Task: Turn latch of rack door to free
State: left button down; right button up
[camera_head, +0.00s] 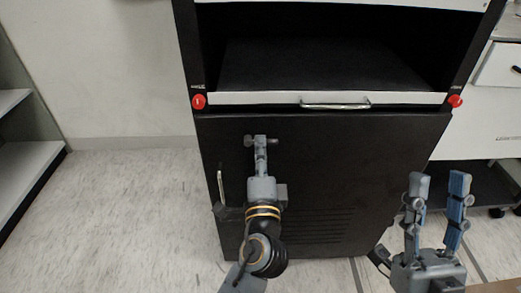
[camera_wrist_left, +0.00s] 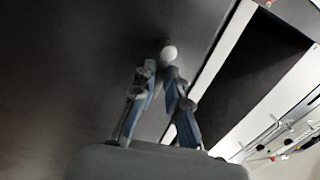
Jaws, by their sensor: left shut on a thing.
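The black rack door (camera_head: 345,150) is closed below the rack's open bay. My left gripper (camera_head: 261,141) is at the upper left part of the door, with its fingers shut on the small latch. In the left wrist view my left gripper (camera_wrist_left: 165,80) has its fingertips closing in on the pale rounded end of the latch (camera_wrist_left: 169,53); the rest of the latch is mostly hidden by the fingers. My right gripper (camera_head: 438,190) is open and empty, with its fingers apart and upward, to the right in front of the rack.
A vertical metal handle (camera_head: 220,187) sits on the door's left edge. Above the door is a white-fronted shelf with a metal handle (camera_head: 335,106), with red knobs (camera_head: 198,101) (camera_head: 455,101) at both sides. A white shelf unit (camera_head: 30,145) stands far left. The floor (camera_head: 120,215) left of the rack is clear.

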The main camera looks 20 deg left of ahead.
pick_arm(q)
jog(key=c, duration=1.4)
grip_release()
jog(key=shift+o, duration=0.2)
jog(key=v, duration=1.2)
